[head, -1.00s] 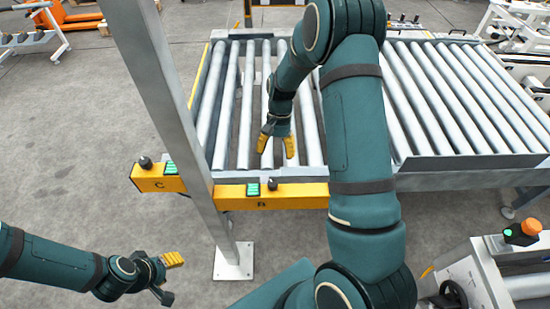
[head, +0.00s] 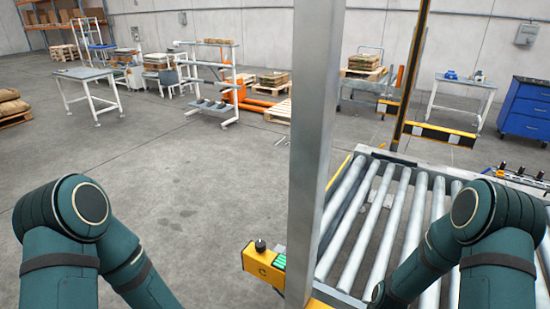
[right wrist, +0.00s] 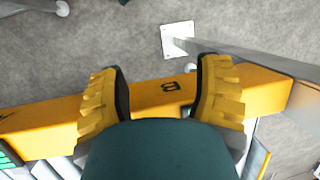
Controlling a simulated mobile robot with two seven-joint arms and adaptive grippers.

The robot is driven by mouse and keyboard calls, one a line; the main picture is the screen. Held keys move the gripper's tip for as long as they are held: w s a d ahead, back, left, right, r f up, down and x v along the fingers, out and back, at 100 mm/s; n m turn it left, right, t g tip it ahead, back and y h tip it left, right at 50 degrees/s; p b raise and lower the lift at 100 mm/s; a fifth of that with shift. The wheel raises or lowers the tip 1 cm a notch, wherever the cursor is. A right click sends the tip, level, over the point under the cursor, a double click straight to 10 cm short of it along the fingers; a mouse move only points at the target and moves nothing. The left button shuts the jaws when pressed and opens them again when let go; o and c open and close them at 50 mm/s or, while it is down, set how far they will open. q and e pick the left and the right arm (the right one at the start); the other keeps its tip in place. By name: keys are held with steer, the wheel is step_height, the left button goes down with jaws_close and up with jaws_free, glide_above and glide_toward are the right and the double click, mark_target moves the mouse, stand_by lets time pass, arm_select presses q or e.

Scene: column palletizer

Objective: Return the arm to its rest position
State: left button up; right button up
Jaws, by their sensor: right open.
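My right gripper (right wrist: 160,78) shows in the right wrist view with its two yellow ridged fingers spread apart and nothing between them. It is over a yellow beam (right wrist: 165,95) marked B, which passes behind the fingers; I cannot tell the distance. In the head view my right arm (head: 480,225) is bent at the right, over the roller conveyor (head: 385,220), and its gripper is out of the frame. My left arm (head: 75,225) is bent at the lower left, and its gripper is out of the frame too.
A grey post (head: 315,150) stands between my arms, close to the conveyor's left side. A yellow box marked C (head: 263,268) with a black knob is beside it. A blue cabinet (head: 525,110) and a shelf rack (head: 215,80) are farther back.

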steer(key=s+a+f+n+t, duration=0.2)
steer(key=s+a+f+n, duration=0.1)
steer(key=s+a, duration=0.65)
arm_select(q)
steer(key=f+b, duration=0.3)
steer(key=shift+s+d+f, duration=0.1)
steer(key=shift+s+f, duration=0.15)
steer(key=shift+s, duration=0.1)
arm_select(e)
steer(key=w+a+r+n+t, duration=0.1)
steer(key=w+a+r, duration=0.1)
steer(key=w, duration=0.3)
steer(key=shift+w+t+y, duration=0.35)
steer(key=shift+t+y, duration=0.05)
